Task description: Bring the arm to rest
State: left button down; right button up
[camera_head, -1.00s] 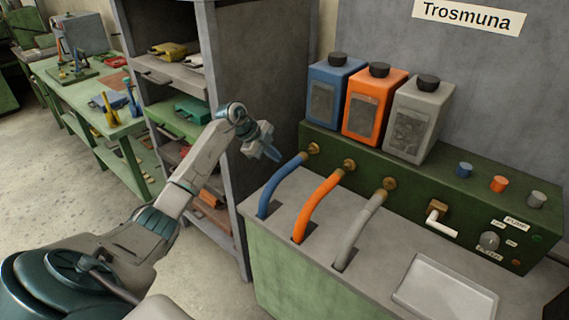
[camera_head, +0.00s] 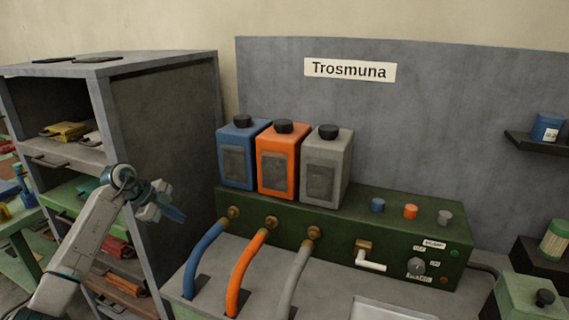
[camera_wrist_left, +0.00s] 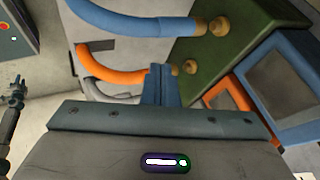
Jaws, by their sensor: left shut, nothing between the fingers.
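My left gripper (camera_head: 174,214) is shut and empty. It hangs in the air between the grey shelf unit and the console with the hoses. In the left wrist view its closed blue fingers (camera_wrist_left: 160,80) show in front of the orange hose (camera_wrist_left: 105,68), with nothing between them. My left arm (camera_head: 85,250) rises from the lower left and bends at the wrist. A dark jointed arm with a small gripper (camera_wrist_left: 16,88) at the left edge of the wrist view looks like my right one; its jaws are too small to read.
The shelf unit (camera_head: 165,115) stands close left of the gripper. Right of it are the blue hose (camera_head: 203,248), the grey hose (camera_head: 299,270) and the green console (camera_head: 340,215) with blue (camera_head: 236,155), orange (camera_head: 278,162) and grey (camera_head: 325,167) canisters. A handle (camera_head: 370,260) juts from the console.

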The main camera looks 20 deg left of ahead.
pick_arm(q)
jog(key=w+d+m+t+h, duration=0.25)
jog(key=d+t+h, duration=0.2)
jog(key=d, duration=0.85)
jog(key=s+d+r+n+t, duration=0.4)
jog(key=s+d+n+t, duration=0.1)
jog(key=t, duration=0.4)
jog(key=s+a+f+n+g+y, duration=0.4)
jog(key=s+f+n+y, duration=0.9)
jog(key=n+y, duration=0.2)
jog(key=s+d+f+g+h, duration=0.2)
jog(key=s+d+f+g, duration=0.15)
jog(key=s, duration=0.35)
jog(key=s+d+f+g+h, duration=0.15)
jog(key=s+f+g, duration=0.25)
jog(key=s, duration=0.4)
jog(key=s+d+f+g+h, duration=0.1)
jog(key=s+d+f+g, duration=0.25)
jog(key=s, duration=0.35)
notch_tip(320, 180, down, 30)
jog(key=a+g, duration=0.2)
jog(key=s+a+f, duration=0.1)
jog(key=s+f, duration=1.8)
jog(key=f, duration=0.1)
jog(key=shift+s+a+g, duration=0.15)
jog(key=shift+a+g, duration=0.15)
jog(key=shift+g, duration=0.05)
pick_arm(e)
jog(key=shift+w+a, duration=0.1)
jog(key=shift+a, duration=0.15)
